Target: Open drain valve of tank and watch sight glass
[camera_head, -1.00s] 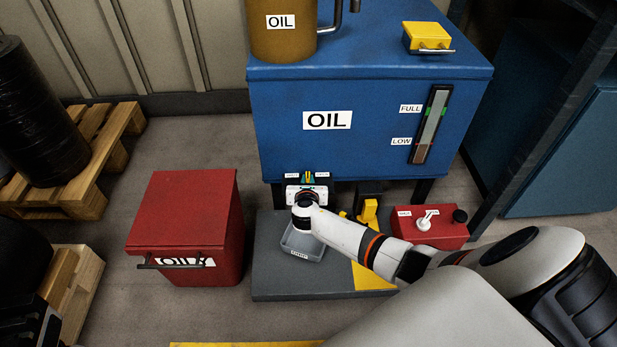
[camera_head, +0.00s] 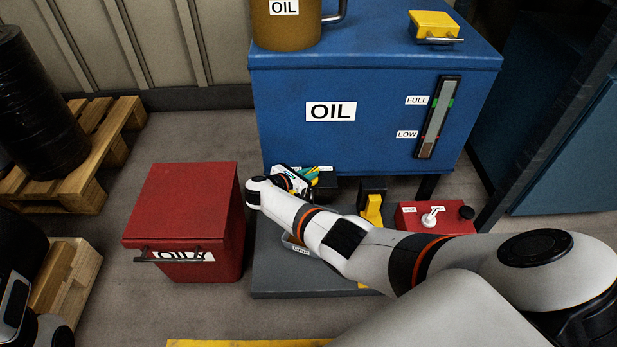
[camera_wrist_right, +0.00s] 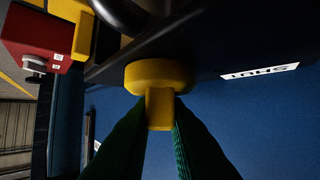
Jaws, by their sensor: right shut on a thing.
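The blue oil tank (camera_head: 395,110) stands at centre. Its sight glass (camera_head: 437,117) is on the front right; brownish fill shows only near the bottom, around the LOW mark, and the column above is pale. My right gripper (camera_head: 312,176) is at the drain valve under the tank's front edge. In the right wrist view its green fingers (camera_wrist_right: 160,122) are shut on the yellow valve handle (camera_wrist_right: 159,78). A SHUT label (camera_wrist_right: 260,72) shows beside the handle. A grey tray (camera_head: 293,246) below the valve is mostly hidden by my right arm.
A red bin (camera_head: 186,220) stands left of the grey platform (camera_head: 275,277). A red box with a white lever (camera_head: 447,227) and a yellow-black pedal (camera_head: 372,207) are to the right. Pallets (camera_head: 125,115) stand at left. A brown oil can (camera_head: 287,28) sits on the tank.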

